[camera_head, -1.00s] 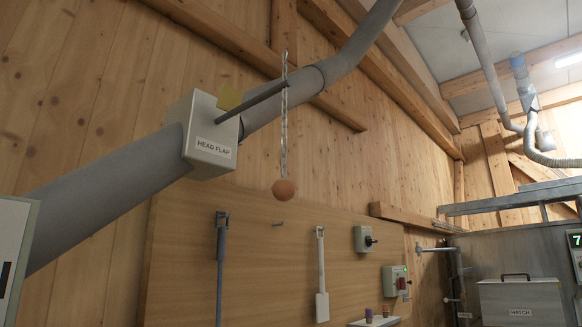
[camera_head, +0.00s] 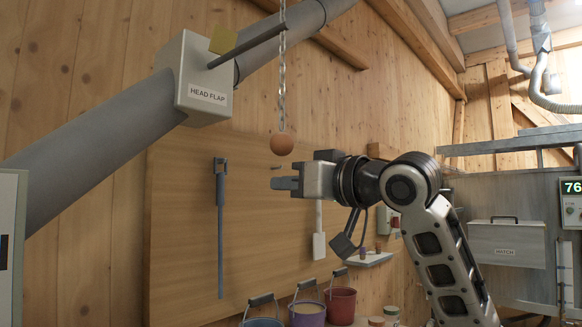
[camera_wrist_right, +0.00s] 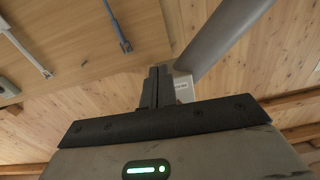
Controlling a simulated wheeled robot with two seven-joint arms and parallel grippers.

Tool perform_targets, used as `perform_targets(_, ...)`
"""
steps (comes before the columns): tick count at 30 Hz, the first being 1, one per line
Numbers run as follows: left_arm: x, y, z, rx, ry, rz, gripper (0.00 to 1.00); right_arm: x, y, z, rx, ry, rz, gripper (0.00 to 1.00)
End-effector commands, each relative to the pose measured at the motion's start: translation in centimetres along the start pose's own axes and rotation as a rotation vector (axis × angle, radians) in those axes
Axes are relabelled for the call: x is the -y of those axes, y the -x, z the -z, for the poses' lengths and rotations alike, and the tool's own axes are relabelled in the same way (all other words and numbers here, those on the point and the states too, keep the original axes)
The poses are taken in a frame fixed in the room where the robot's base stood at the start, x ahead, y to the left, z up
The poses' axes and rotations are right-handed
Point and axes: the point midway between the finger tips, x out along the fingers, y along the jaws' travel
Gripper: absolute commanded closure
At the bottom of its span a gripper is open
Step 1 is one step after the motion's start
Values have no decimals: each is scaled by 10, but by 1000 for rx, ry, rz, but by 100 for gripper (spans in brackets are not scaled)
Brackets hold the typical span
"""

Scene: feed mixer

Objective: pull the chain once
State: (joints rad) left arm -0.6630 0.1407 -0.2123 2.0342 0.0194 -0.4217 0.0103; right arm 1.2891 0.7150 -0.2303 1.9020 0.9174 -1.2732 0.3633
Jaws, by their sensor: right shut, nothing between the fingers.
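The chain and ball are not clear in the wrist view. My left gripper is not in view.
A grey pipe (camera_head: 95,125) runs diagonally through the box. A wooden board (camera_head: 180,240) behind carries hanging tools. Several buckets (camera_head: 308,312) stand below. A grey HATCH box (camera_head: 506,242) is at the right. The space left of my gripper looks free.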

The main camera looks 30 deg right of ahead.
Motion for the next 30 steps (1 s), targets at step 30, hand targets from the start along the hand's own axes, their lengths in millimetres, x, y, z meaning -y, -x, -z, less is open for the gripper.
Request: perform_targets(30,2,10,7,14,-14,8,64,8,71,126,-119,3,-10,100)
